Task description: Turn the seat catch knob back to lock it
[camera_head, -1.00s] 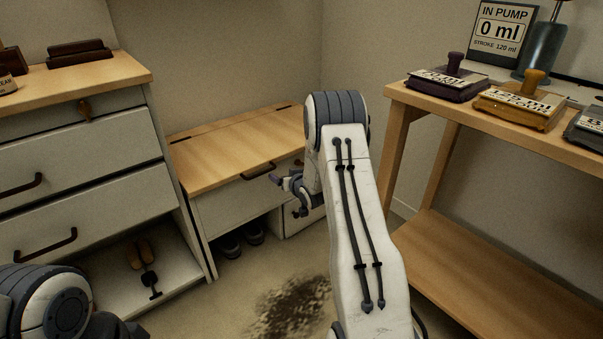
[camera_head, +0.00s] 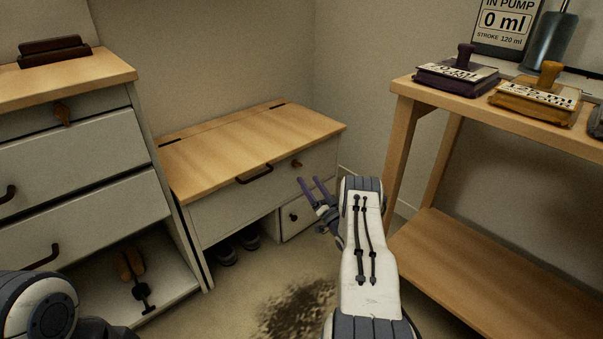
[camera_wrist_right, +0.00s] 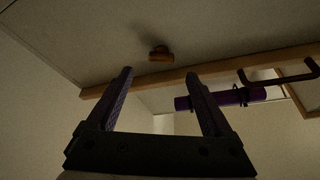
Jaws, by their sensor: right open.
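The seat catch knob (camera_head: 297,163) is a small brown wooden knob on the front panel of the bench seat (camera_head: 240,145), right of the black lid handle (camera_head: 254,175). The wooden lid lies down. In the right wrist view the knob (camera_wrist_right: 160,55) sits beyond my fingertips, its bar roughly level. My right gripper (camera_head: 308,181) is open and empty, with purple fingers pointing up toward the knob in the head view. In the right wrist view the gripper (camera_wrist_right: 158,73) has clear space between its fingers. My left gripper is not in view.
A drawer cabinet (camera_head: 80,150) stands left of the bench. A wooden table (camera_head: 485,110) with stamp-like blocks (camera_head: 455,78) stands at right. Shoes (camera_head: 238,250) lie under the bench beside a small knobbed door (camera_head: 305,217). A dark stain (camera_head: 300,308) marks the floor.

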